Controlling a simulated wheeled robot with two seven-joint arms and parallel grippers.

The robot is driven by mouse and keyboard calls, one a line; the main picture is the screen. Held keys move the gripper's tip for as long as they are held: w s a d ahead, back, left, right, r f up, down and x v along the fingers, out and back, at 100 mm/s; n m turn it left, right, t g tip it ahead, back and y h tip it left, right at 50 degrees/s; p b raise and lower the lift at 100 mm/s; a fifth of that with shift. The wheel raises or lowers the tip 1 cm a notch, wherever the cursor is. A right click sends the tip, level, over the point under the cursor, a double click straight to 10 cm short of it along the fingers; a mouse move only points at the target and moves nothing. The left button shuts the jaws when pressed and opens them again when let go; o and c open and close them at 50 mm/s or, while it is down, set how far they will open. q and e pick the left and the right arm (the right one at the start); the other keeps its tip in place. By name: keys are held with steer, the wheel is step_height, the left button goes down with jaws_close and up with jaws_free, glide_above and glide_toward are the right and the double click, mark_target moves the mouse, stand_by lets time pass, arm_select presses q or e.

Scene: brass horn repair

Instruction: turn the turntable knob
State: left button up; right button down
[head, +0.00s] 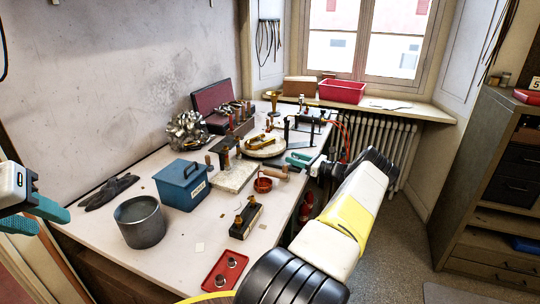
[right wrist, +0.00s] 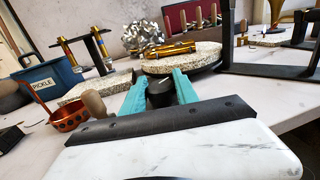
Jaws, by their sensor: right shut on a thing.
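The turntable (head: 263,150) stands towards the back right of the bench, with a pale speckled round slab and a brass piece on top. It is close up in the right wrist view (right wrist: 205,56), in front of the gripper. My right gripper (head: 298,159) reaches the turntable's near right side. In the right wrist view its teal fingers are on both sides of a dark round knob (right wrist: 160,92), shut on it. The knob is hidden in the head view. My left gripper (head: 38,218) is at the left edge, its teal fingers apart and empty, clear of the bench things.
A blue pickle box (head: 182,187), a grey pot (head: 140,222), a copper pan (head: 263,184) and a red tray (head: 225,272) occupy the near bench. A black frame (right wrist: 270,45) stands right of the turntable. Bare bench lies between the pot and the red tray.

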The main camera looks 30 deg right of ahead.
steer(key=shift+w+d+r+n+g+y, duration=0.15)
steer(key=shift+n+g+y, duration=0.1)
steer(key=shift+n+y, duration=0.25)
steer(key=shift+w+d+r+n+g+y, duration=0.15)
steer(key=shift+n+g+y, duration=0.15)
steer(key=shift+y, duration=0.3)
steer(key=shift+s+a+n+g+y, duration=0.15)
steer(key=shift+s+n+g+y, duration=0.15)
steer(key=shift+g+y, duration=0.1)
steer(key=c, duration=0.9)
jaws_free()
steer(key=shift+f, duration=0.2)
steer(key=shift+a, duration=0.1)
